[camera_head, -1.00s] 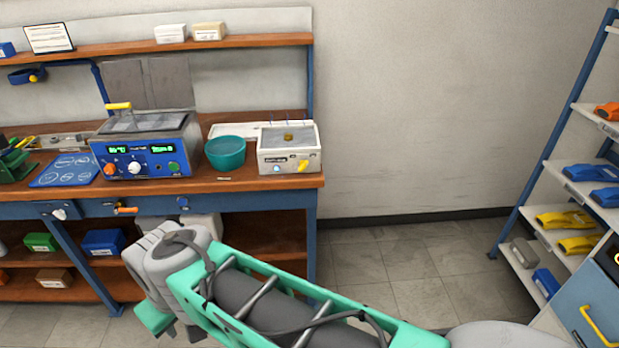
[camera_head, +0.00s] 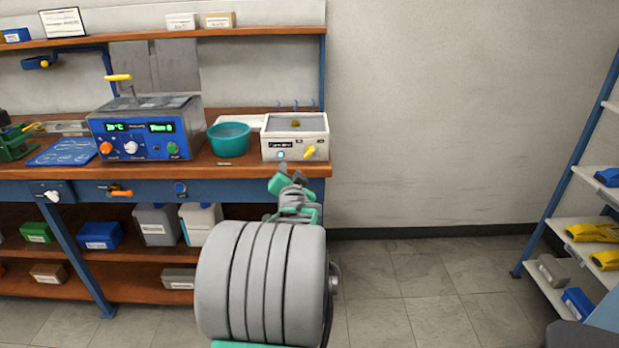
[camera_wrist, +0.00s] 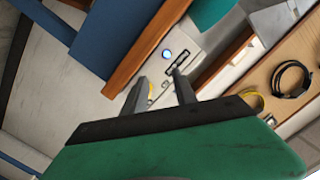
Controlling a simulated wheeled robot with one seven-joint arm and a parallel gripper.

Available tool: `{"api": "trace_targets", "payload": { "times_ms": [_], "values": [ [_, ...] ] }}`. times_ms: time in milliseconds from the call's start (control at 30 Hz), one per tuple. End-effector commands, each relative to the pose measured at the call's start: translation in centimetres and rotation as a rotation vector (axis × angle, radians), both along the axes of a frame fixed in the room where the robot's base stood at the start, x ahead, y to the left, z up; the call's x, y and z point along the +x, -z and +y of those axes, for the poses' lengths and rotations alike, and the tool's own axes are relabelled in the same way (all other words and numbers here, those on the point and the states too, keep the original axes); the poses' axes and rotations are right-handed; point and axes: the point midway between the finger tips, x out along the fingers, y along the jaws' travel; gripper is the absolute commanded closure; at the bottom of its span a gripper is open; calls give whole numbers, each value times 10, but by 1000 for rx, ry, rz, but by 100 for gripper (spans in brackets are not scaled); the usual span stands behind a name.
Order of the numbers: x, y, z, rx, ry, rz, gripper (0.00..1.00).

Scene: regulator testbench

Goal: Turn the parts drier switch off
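The parts drier, a white box (camera_head: 295,145), stands at the right end of the bench. Its front has a dark label, a round light lit blue (camera_head: 281,155) and a yellow switch lever (camera_head: 309,153) slanting up to the right. In the wrist view the drier front (camera_wrist: 190,42) shows the blue light (camera_wrist: 168,53), and part of the yellow lever (camera_wrist: 151,91) shows beside the left finger. My gripper (camera_head: 284,172) is just below and in front of the drier. In the wrist view its fingers (camera_wrist: 158,82) are apart with nothing held between them.
A teal bowl (camera_head: 228,137) and a blue-fronted machine (camera_head: 140,137) with knobs stand left of the drier. The wooden bench edge (camera_head: 255,172) runs close to my gripper. Shelves stand at the far right; the floor between is clear.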

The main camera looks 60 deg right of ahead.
Motion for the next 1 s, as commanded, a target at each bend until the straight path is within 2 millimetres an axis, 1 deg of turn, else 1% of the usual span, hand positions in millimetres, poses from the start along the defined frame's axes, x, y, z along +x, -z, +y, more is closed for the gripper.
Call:
{"api": "trace_targets", "payload": {
  "times_ms": [33, 67, 100, 167, 267, 500, 600, 700, 867, 900, 1000],
  "values": [
    [-24, 7, -18, -25, 50, -43, 66],
    [-34, 5, -25, -37, 69, -64, 66],
    [-42, 2, -31, -51, 87, -83, 66],
    [-46, 0, -37, -59, 97, -95, 66],
    [-40, -2, -49, -60, 97, -97, 66],
    [-18, -2, -89, -60, 95, -94, 66],
    [-14, -3, -99, -60, 97, -93, 66],
    [-12, -2, -103, -60, 97, -93, 66],
    [-12, -3, -103, -60, 97, -93, 66],
    [-12, -3, -103, -61, 97, -93, 67],
    [-12, -3, -103, -61, 97, -93, 75]
  ]
}}
